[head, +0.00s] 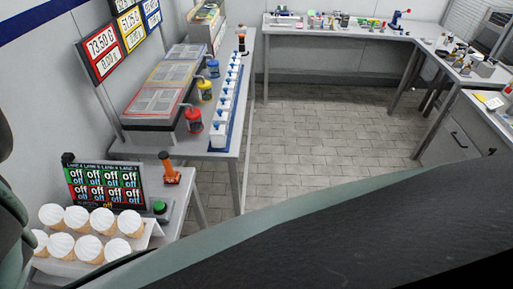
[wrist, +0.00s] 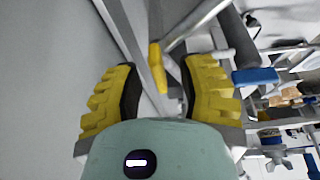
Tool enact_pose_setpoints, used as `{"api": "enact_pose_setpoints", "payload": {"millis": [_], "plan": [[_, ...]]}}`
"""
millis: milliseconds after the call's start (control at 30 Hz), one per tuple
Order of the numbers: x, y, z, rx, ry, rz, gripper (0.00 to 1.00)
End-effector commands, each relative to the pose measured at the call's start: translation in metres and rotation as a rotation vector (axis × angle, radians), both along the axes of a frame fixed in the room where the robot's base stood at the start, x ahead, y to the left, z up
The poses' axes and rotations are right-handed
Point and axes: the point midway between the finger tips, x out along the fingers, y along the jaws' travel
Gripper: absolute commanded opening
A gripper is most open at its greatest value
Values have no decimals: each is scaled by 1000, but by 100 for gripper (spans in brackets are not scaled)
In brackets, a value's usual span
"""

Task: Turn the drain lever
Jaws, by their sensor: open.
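In the wrist view my gripper (wrist: 160,98) is open, with its two yellow ribbed fingers wide apart. A small yellow lever-like piece (wrist: 156,62) on grey metal bars shows between the fingers, just beyond their tips. I cannot tell whether they touch it. A blue handle-like piece (wrist: 255,76) lies to the right of the right finger. Which of these is the drain lever, the frames do not make clear. My gripper is not visible in the head view, and no drain lever can be made out there.
In the head view, a table at lower left holds white-topped cones (head: 88,247), an "off" display panel (head: 105,185) and an orange-and-black device (head: 169,168). Behind it, a long table carries red (head: 193,121), yellow and blue jars and a row of white-and-blue units (head: 228,100). The tiled floor (head: 320,130) is clear.

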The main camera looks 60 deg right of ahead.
Motion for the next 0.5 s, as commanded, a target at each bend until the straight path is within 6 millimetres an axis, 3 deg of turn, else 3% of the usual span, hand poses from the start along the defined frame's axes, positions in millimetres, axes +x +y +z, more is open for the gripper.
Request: {"api": "enact_pose_setpoints", "payload": {"millis": [67,433,500], "plan": [[0,0,0,0,0,1,39],[0,0,0,0,0,0,1],[0,0,0,0,0,0,0]]}}
